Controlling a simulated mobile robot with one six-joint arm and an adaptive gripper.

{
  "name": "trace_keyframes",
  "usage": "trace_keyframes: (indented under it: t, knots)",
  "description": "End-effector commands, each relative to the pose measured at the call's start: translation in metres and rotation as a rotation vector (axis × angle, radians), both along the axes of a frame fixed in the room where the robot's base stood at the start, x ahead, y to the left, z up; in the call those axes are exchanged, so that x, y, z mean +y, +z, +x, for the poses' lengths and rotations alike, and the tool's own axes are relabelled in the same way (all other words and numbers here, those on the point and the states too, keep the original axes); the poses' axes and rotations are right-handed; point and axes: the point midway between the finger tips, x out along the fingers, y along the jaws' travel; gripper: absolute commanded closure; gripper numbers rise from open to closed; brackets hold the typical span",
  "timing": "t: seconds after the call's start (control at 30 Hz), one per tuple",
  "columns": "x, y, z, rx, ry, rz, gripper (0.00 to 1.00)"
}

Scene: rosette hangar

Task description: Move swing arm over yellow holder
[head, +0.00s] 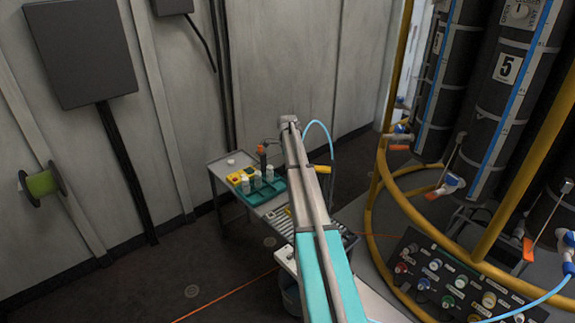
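A yellow bar (321,169) shows right of my grey and teal arm, beside a curved blue hose (328,132). My arm crosses the picture's middle and covers part of the table. I cannot make out my gripper or its fingers.
A teal tray (268,192) with white bottles is on the table (222,180). A yellow rail (375,215) surrounds black cylinders (490,120) at the right. A control panel (450,280) is at the lower right. The floor at the lower left is mostly clear, with an orange cable (225,296).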

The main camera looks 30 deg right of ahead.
Motion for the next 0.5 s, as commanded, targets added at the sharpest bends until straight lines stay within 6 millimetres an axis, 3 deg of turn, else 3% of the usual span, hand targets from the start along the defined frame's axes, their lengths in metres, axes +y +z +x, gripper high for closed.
trace_keyframes:
  t: [0.33,0.37,0.5]
  knots:
    - [-0.0003,0.0001,0.0014,-0.007,-0.003,0.007,1.00]
    - [-0.0006,0.0001,0.0013,-0.007,-0.003,0.007,0.65]
    - [-0.0025,0.0001,0.0002,-0.006,-0.005,0.006,0.39]
